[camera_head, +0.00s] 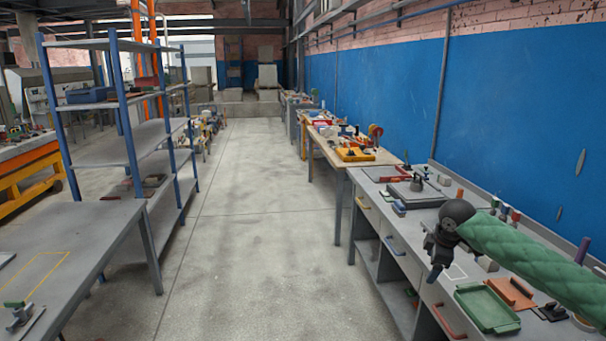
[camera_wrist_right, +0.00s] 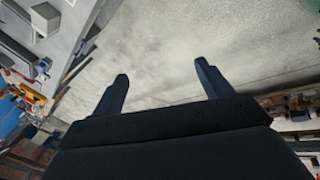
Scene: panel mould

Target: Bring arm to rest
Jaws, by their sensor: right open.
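My right arm (camera_head: 530,256) wears a green quilted sleeve and reaches in from the right over the grey workbench in the head view. My right gripper (camera_head: 436,274) is dark and hangs at the bench's front edge, pointing down. In the right wrist view its two fingers (camera_wrist_right: 162,88) stand wide apart with only bare floor seen between them. It is open and empty. My left gripper and left arm are not in view.
The grey workbench (camera_head: 427,219) carries a green tray (camera_head: 487,308), an orange-brown piece (camera_head: 511,292) and a grey plate-like block (camera_head: 417,194). A blue-post shelf (camera_head: 120,100) and a grey table (camera_head: 85,222) stand at left. The aisle floor (camera_head: 250,220) is clear.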

